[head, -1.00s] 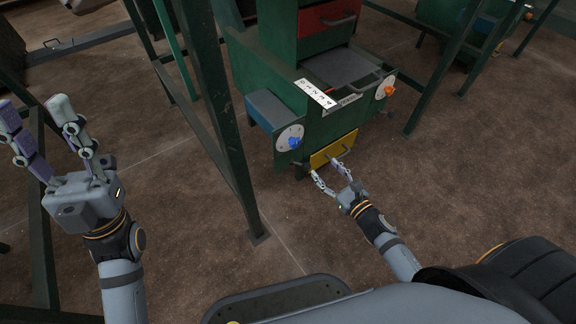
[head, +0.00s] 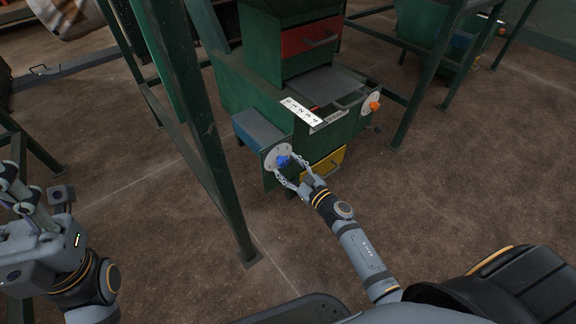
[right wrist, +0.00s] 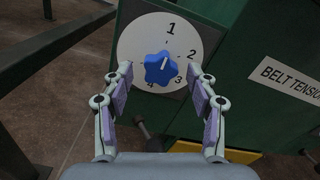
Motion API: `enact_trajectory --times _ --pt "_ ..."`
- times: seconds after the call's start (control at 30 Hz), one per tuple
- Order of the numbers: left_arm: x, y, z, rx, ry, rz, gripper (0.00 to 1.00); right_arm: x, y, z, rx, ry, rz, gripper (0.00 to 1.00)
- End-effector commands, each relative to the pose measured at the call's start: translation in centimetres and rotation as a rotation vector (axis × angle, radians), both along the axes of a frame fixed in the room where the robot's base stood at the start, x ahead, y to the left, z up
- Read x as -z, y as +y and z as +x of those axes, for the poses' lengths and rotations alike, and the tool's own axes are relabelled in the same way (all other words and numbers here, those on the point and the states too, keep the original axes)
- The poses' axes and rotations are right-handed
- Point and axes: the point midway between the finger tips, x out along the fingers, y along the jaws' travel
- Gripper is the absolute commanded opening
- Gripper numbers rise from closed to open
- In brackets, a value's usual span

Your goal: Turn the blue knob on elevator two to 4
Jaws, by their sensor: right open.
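The blue knob (head: 283,160) sits on a white round dial (head: 272,152) on the green machine. In the right wrist view the knob (right wrist: 160,68) is at the dial's centre, with 1 at the top, 2 and 3 on the right and 4 below. A white mark on the knob points up and slightly right, roughly toward 1. My right gripper (head: 288,172) is open in front of the dial. In the right wrist view its fingers (right wrist: 160,82) stand on either side of the knob, apart from it. My left gripper (head: 35,185) is open and empty at the left edge.
An orange knob (head: 375,106), a yellow drawer (head: 328,164) and a red drawer (head: 311,37) are on the same machine. A "BELT TENSION" label (right wrist: 289,78) is right of the dial. A green frame post (head: 205,130) stands left of the machine. Brown floor (head: 450,200) is open at right.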

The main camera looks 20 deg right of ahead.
Motion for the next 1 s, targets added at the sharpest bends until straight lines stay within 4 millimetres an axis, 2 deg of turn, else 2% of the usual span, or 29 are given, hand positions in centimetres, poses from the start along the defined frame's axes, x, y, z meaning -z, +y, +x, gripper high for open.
enact_trajectory --times 0.27,0.7,1.0 --pt "0.00 0.00 0.00 0.000 0.000 0.000 0.40 0.03 0.12 0.31 0.000 0.000 0.000 0.58" --pt "0.01 0.00 0.02 0.001 0.001 0.000 0.40 0.02 0.12 0.28 0.000 0.000 0.000 0.04" --pt "-0.20 0.02 0.02 0.001 0.001 -0.001 0.40 -0.03 0.12 0.27 -0.001 0.017 0.044 0.04"
